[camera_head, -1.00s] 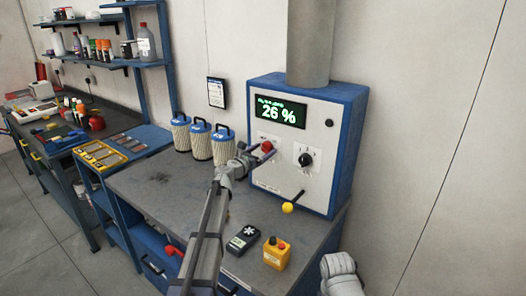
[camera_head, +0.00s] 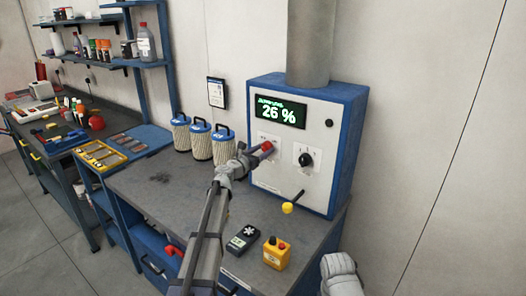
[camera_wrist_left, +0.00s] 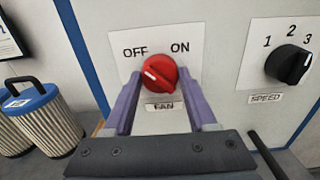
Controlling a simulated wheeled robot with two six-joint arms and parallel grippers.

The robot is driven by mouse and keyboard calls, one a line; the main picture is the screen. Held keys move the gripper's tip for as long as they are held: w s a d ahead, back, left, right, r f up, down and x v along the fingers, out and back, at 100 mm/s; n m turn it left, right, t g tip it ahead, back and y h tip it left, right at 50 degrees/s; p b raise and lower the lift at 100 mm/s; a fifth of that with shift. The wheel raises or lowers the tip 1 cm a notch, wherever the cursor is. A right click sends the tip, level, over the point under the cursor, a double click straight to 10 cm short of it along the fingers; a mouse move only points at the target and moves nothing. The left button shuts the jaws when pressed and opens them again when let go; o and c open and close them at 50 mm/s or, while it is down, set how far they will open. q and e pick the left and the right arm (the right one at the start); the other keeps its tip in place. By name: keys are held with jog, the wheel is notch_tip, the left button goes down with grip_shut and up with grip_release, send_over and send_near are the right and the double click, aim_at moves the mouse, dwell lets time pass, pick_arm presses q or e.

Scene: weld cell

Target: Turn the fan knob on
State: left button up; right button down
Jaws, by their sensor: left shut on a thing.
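The red fan knob (camera_wrist_left: 160,74) sits on a white plate (camera_wrist_left: 185,42) marked OFF on the left and ON on the right, with a FAN label (camera_wrist_left: 163,107) below. Its white mark points to the upper left, on the OFF side. My left gripper (camera_wrist_left: 158,88) is shut on the knob, one purple finger on each side. In the head view the knob (camera_head: 267,146) shows at the end of my left arm on the blue-framed control box (camera_head: 345,140).
The black speed knob (camera_head: 305,159) is just right of the fan knob. A yellow-tipped lever (camera_head: 288,208) sticks out below. Filter canisters (camera_head: 199,140) stand left of the box. A dark handheld device (camera_head: 242,238) and a yellow button box (camera_head: 277,254) lie on the bench.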

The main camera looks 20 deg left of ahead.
pick_arm(q)
jog(key=shift+m, duration=0.4)
jog(key=m, duration=1.2)
jog(key=shift+m, duration=2.7)
jog(key=o, duration=1.4)
jog(key=shift+c, duration=0.2)
jog(key=shift+s, duration=0.15)
